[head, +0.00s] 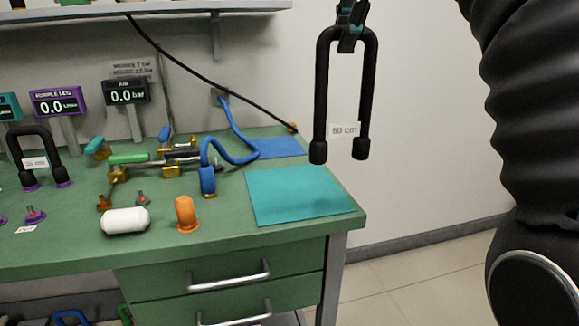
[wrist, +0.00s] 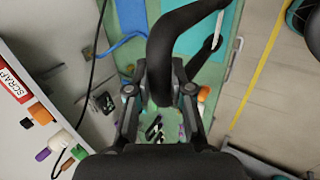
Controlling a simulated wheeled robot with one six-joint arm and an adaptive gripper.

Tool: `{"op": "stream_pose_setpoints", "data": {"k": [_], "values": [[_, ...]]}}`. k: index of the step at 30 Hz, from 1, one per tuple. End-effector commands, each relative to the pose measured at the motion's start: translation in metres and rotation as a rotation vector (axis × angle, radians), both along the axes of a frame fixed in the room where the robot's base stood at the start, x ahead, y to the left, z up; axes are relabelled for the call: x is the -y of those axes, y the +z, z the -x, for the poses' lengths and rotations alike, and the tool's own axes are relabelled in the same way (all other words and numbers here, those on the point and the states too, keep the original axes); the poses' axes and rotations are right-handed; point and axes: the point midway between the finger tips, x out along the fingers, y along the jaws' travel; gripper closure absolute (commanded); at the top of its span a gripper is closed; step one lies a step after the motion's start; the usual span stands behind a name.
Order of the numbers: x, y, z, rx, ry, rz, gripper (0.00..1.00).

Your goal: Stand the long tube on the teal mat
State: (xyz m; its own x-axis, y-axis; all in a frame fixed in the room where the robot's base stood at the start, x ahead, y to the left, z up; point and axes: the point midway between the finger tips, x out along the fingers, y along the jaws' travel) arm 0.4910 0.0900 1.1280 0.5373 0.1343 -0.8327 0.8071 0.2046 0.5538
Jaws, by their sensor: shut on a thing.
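The long tube (head: 321,95) is a black upside-down U with a white tag that seems to read 50 cm. My gripper (head: 351,30) is shut on the top of its bend. The tube hangs upright in the air with both ends down, above and behind the right part of the teal mat (head: 300,197) in the head view, apart from it. The mat lies flat and bare at the bench's right end. In the wrist view the tube (wrist: 172,42) passes between the fingers (wrist: 160,92), with the teal mat (wrist: 229,38) partly hidden behind it.
A shorter black U-tube (head: 34,150) stands on purple fittings at the left. A blue mat (head: 278,148) lies behind the teal one. A blue hose (head: 232,150), an orange piece (head: 186,214) and a white cylinder (head: 125,221) are left of the teal mat. The bench edge is close on its right.

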Motion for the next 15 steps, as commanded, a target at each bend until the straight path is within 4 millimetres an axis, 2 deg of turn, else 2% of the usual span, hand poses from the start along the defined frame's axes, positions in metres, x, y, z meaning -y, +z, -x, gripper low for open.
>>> {"op": "stream_pose_setpoints", "data": {"k": [2,5,15], "values": [[-0.008,-0.004,0.002,0.000,0.030,-0.002,1.00],[-0.018,-0.012,-0.007,-0.002,0.041,-0.001,1.00],[-0.060,-0.053,-0.059,-0.001,0.038,-0.001,1.00]]}}
